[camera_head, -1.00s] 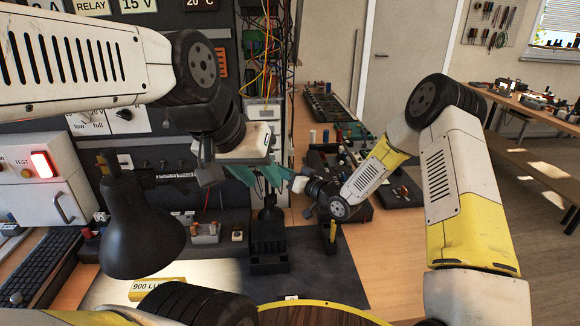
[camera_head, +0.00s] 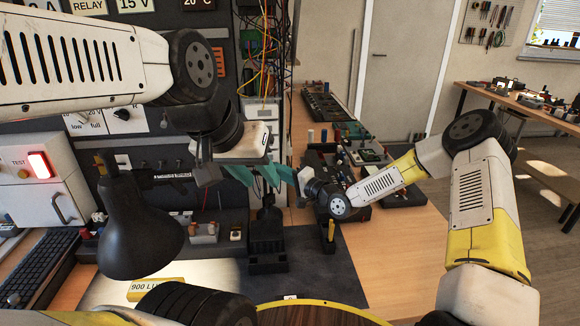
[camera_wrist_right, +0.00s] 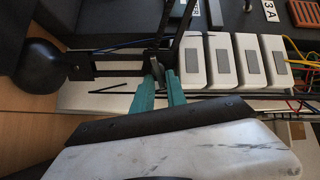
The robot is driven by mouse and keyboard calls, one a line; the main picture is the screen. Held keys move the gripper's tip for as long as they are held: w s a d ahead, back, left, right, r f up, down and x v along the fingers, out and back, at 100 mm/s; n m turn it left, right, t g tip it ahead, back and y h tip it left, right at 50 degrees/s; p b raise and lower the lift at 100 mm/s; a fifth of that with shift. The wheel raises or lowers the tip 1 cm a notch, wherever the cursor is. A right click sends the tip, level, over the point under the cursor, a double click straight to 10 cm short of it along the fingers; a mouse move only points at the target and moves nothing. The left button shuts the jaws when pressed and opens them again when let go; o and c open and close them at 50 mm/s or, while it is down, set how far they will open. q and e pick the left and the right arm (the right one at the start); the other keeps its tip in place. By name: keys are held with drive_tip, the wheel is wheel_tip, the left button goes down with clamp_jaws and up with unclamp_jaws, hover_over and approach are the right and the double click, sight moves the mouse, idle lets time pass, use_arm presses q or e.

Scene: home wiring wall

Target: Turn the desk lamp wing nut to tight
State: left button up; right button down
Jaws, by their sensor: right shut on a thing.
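The desk lamp has a black shade (camera_head: 138,228) at the left in the head view, and its dark stand (camera_head: 267,228) rises in the middle. My right gripper (camera_wrist_right: 157,76) is shut at the lamp's joint on a small dark piece, the wing nut, mostly hidden between the teal fingers. In the head view my left gripper (camera_head: 246,174) is near the lamp's upper joint, close to the right gripper's fingers. The overlap hides its jaw opening.
A white box with a lit red button (camera_head: 40,165) and a keyboard (camera_head: 40,265) are at the left. A dark panel with cables (camera_head: 268,60) stands behind. A yellow "900 LU" label (camera_head: 155,290) lies under the shade. Bare wooden tabletop (camera_head: 390,250) is at the right.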

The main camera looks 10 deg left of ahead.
drive_tip(key=shift+s+f+m, duration=0.1)
drive_tip(key=shift+f+m, duration=0.1)
drive_tip(key=shift+m, duration=0.9)
drive_tip(key=shift+a, duration=0.1)
drive_tip(key=c, duration=1.6)
unclamp_jaws()
drive_tip(key=shift+o, duration=0.2)
drive_tip(key=v, duration=0.7)
drive_tip(key=shift+s+d, duration=0.2)
drive_tip(key=shift+d, duration=0.15)
